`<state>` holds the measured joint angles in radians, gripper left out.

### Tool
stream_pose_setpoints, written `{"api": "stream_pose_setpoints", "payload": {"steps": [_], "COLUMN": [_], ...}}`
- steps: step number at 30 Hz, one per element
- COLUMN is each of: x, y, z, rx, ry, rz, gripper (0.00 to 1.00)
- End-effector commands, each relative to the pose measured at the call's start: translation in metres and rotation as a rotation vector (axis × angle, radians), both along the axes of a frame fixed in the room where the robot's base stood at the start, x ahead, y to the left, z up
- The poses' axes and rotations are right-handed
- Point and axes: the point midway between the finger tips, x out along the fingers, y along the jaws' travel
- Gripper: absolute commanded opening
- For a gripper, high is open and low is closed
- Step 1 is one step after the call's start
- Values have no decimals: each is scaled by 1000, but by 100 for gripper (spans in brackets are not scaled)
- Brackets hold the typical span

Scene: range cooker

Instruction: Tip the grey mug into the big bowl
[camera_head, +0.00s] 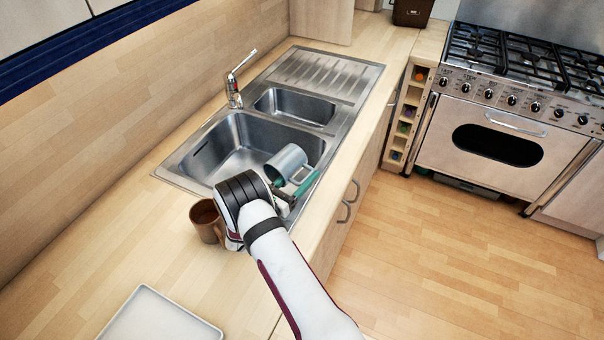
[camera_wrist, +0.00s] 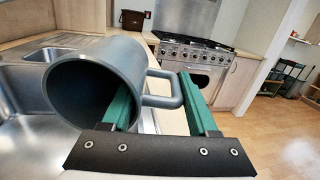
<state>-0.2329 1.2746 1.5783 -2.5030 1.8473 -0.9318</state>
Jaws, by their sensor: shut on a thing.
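The grey mug (camera_head: 286,161) is held on its side above the right edge of the sink's big bowl (camera_head: 218,152). In the wrist view the mug (camera_wrist: 130,55) has its dark open mouth facing the camera and the lower left, with its handle to the right. My gripper (camera_head: 303,186) is shut on the mug, its green fingers (camera_wrist: 160,105) on either side of the handle area. The exact contact is hard to see. No contents show inside the mug, and nothing is seen pouring out.
A brown mug (camera_head: 206,222) stands on the worktop left of my wrist. A pale tray (camera_head: 160,318) lies at the front. The tap (camera_head: 234,90) rises behind the sink. The small bowl (camera_head: 295,105) and ribbed drainer (camera_head: 325,72) lie beyond. The range cooker (camera_head: 510,130) stands at right.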

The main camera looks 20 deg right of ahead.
Motion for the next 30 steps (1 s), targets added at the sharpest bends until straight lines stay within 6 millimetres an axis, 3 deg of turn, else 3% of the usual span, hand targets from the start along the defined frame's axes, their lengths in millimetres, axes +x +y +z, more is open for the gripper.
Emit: {"api": "stream_pose_setpoints", "payload": {"steps": [30], "x": [-3], "y": [4], "z": [6], "rx": [-105], "ry": [-68], "rz": [-1], "gripper": [0]}}
